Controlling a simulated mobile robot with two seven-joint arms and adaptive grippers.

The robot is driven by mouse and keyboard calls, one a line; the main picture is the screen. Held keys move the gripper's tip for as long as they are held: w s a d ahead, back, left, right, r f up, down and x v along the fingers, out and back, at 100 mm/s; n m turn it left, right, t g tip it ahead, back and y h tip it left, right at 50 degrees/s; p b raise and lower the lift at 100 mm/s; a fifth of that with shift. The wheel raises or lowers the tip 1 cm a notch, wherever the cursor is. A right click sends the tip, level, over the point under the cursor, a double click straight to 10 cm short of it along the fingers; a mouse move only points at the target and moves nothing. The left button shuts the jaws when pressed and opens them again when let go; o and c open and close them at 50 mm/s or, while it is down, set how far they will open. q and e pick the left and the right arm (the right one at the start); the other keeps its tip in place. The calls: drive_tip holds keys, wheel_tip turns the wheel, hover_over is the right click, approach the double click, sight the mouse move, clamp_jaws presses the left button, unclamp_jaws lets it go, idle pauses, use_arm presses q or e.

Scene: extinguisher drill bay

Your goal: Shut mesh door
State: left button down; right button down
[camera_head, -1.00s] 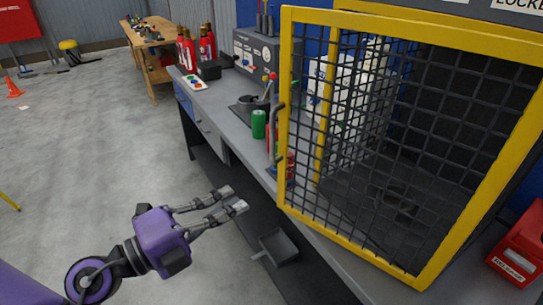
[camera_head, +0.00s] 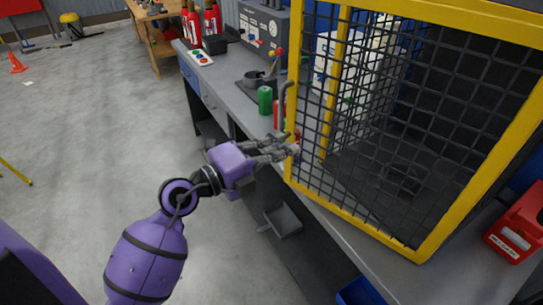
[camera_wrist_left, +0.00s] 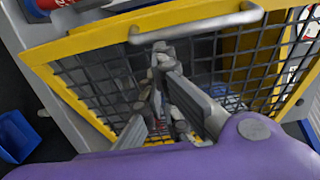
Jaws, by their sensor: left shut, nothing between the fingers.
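The mesh door (camera_head: 355,219) has a yellow frame and black wire mesh and fills the right of the head view. Its left post stands apart from another yellow post (camera_head: 332,105) behind it, so it looks ajar. A grey bar handle (camera_head: 284,100) is on its left edge. My left gripper (camera_head: 292,150) is shut and empty, its fingertips at the door's left post, below the handle. In the left wrist view the fingers (camera_wrist_left: 160,52) point at the mesh door (camera_wrist_left: 95,42), close to the handle (camera_wrist_left: 195,27). Whether they touch cannot be told. My right gripper is not in view.
The grey workbench (camera_head: 228,98) runs along the left of the door, with a green can (camera_head: 265,99), red extinguishers (camera_head: 203,20) and a control box (camera_head: 262,28). A red box (camera_head: 518,225) sits at the right. A grey scoop-like tray (camera_head: 283,220) is low below the bench.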

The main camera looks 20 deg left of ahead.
sight(308, 120)
use_arm(q)
drive_tip(key=shift+w+a, duration=0.1)
drive_tip(key=shift+w, duration=0.35)
drive_tip(key=shift+a, duration=0.1)
drive_tip(key=w+d+m+g+h+b, duration=0.1)
drive_tip(key=w, duration=0.3)
drive_tip(key=w+d+m+g+h, duration=0.1)
drive_tip(key=w, duration=0.2)
drive_tip(key=w+d+m+g+h+b, duration=0.1)
drive_tip(key=w+h, duration=0.1)
drive_tip(key=w, duration=0.2)
drive_tip(key=shift+w+d+r+b, duration=0.15)
drive_tip(key=shift+w+r+b, duration=0.05)
drive_tip(key=shift+w+b, duration=0.1)
drive_tip(key=shift+s+f, duration=0.1)
